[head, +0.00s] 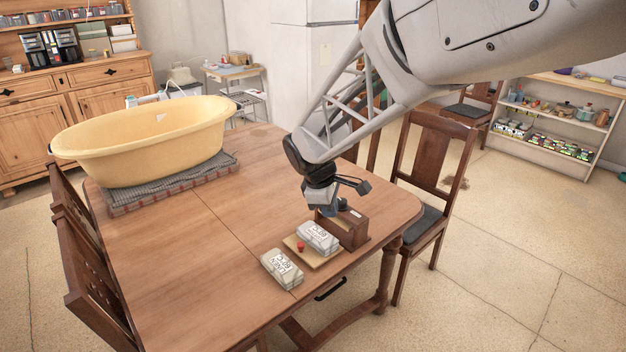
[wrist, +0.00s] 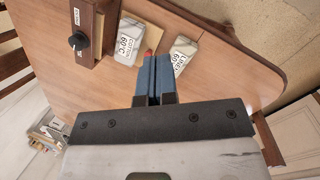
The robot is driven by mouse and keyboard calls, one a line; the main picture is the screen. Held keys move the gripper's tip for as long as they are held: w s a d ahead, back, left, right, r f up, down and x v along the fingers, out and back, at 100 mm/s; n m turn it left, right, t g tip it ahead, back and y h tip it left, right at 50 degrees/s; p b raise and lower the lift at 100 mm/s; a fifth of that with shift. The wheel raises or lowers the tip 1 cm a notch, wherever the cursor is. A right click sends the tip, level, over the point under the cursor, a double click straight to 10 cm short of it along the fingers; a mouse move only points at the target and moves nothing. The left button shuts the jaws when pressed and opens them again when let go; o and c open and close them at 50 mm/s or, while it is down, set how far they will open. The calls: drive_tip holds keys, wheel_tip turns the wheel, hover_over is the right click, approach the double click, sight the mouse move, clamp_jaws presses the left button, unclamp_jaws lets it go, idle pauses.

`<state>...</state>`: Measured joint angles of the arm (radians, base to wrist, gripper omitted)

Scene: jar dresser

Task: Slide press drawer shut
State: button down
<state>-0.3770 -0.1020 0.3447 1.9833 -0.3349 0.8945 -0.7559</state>
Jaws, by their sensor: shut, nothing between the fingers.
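The press is a brown wooden box (head: 345,228) on the near right part of the table. Its drawer, a flat tan board (head: 318,261), sticks out to the left with a white labelled packet (head: 318,237) on it. A red knob (head: 300,246) sits near the drawer's outer end. My gripper (head: 325,208) is shut and empty, above and behind the packet in the head view. In the wrist view the blue fingers (wrist: 153,75) are together. The red knob (wrist: 148,53) shows just past their tips; I cannot tell if they touch. The press's black dial (wrist: 78,40) shows at left.
A second white packet (head: 282,269) lies on the table left of the drawer and shows in the wrist view (wrist: 184,54). A yellow tub (head: 150,143) stands on a grey mat at the far left. The middle of the table (head: 205,260) is clear. Chairs surround it.

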drive_tip(key=w+a+f+n, duration=0.45)
drive_tip(key=a+f, duration=0.25)
drive_tip(key=a, duration=0.2)
drive_tip(key=n+h, duration=0.1)
drive_tip(key=n, duration=0.3)
hover_over(280, 256)
drive_tip(key=s+a, duration=0.2)
drive_tip(key=a, duration=0.1)
wheel_tip(280, 256, down, 8)
drive_tip(key=shift+w+a+r+t, duration=0.15)
drive_tip(key=shift+w+t, duration=0.05)
drive_tip(key=shift+t, duration=0.1)
drive_tip(key=x, duration=1)
drive_tip(key=shift+w+d, duration=0.25)
drive_tip(key=shift+d, duration=0.25)
drive_tip(key=shift+w+d, duration=0.25)
drive_tip(key=shift+d, duration=0.2)
drive_tip(key=shift+w+d, duration=0.5)
drive_tip(key=shift+d, duration=0.35)
